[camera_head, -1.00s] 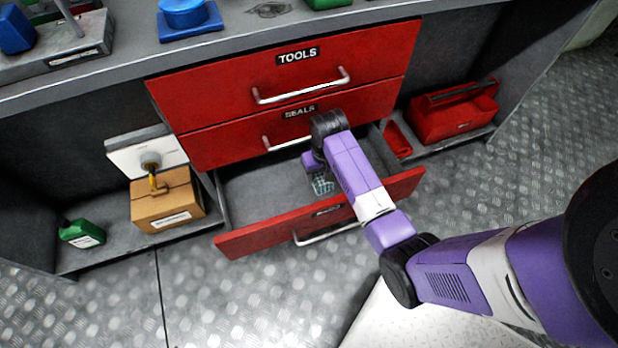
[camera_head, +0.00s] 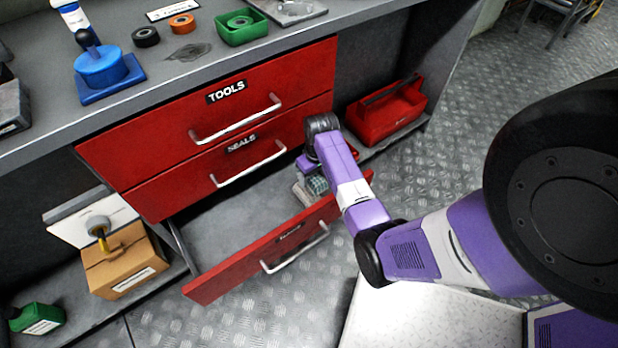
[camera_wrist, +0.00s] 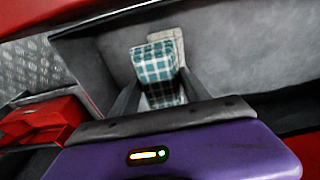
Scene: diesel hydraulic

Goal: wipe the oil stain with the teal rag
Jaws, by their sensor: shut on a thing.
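The teal checked rag (camera_wrist: 153,62) is between my gripper's (camera_wrist: 160,82) two fingers in the wrist view, and the gripper is shut on it. In the head view the rag (camera_head: 318,185) shows only as a small patch below my gripper (camera_head: 313,180), inside the open bottom drawer (camera_head: 225,225). A pale beige cloth (camera_wrist: 166,37) lies beside the rag. I cannot tell whether the rag is clear of the drawer floor. The oil stain (camera_head: 188,52) is a dark patch on the grey bench top, in front of the round parts.
Closed drawers marked TOOLS (camera_head: 225,92) and SEALS (camera_head: 240,145) are above the open drawer. On the bench, a blue round piece (camera_head: 100,67) stands left of the stain and a green tray (camera_head: 241,28) right. A red toolbox (camera_head: 388,112) sits on the right shelf.

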